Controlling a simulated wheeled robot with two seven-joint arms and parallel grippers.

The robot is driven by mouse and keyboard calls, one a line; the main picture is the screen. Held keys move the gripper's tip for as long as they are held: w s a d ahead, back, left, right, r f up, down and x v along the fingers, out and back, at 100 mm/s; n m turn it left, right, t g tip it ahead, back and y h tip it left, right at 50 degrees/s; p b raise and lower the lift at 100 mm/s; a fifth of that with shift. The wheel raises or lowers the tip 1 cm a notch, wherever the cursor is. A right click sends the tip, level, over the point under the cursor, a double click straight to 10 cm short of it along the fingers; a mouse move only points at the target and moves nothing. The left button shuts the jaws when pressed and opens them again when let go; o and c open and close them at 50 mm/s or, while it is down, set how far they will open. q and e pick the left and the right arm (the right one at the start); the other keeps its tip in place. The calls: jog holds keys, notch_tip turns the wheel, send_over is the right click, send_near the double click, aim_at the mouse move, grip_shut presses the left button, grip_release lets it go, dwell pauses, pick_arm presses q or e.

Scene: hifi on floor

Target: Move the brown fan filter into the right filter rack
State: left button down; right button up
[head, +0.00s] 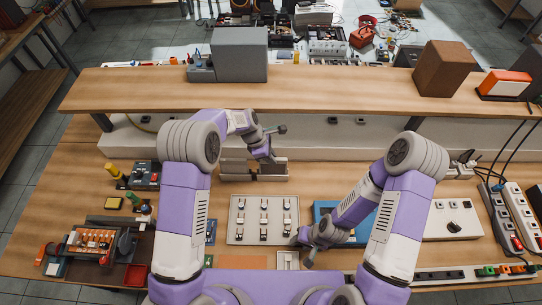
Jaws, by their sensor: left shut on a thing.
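My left gripper (268,157) is low over the right part of a grey-white two-part rack (239,177) at the back of the bench, below the shelf. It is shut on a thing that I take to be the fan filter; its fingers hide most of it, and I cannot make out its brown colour. I cannot tell whether the held thing touches the rack. My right gripper (303,247) is low over the front middle of the bench, right of a white switch panel; I cannot tell whether it is open, and no held thing shows.
The switch panel (263,232) lies between the arms. A blue tray (325,209) is partly under my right arm. A raised shelf (330,91) crosses behind with a grey box (239,55) and a brown box (443,68). Power strips (500,222) stand at right, a parts tray (92,240) at left.

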pick_arm(q)
jog(key=shift+f, duration=0.1)
pick_arm(e)
jog(key=shift+f, duration=0.15)
pick_arm(q)
jog(key=c, duration=0.6)
grip_release()
jog(key=shift+w+a+r+p, duration=0.1)
jog(key=shift+w+r+p, duration=0.05)
jog(key=shift+r+p, duration=0.6)
pick_arm(e)
jog(key=shift+w+a+r, duration=0.1)
jog(key=shift+w+r, duration=0.05)
jog(key=shift+r, duration=0.45)
pick_arm(q)
jog(key=shift+r+p, duration=1.6)
jog(key=shift+r, duration=0.65)
pick_arm(e)
jog(key=shift+r, duration=1.75)
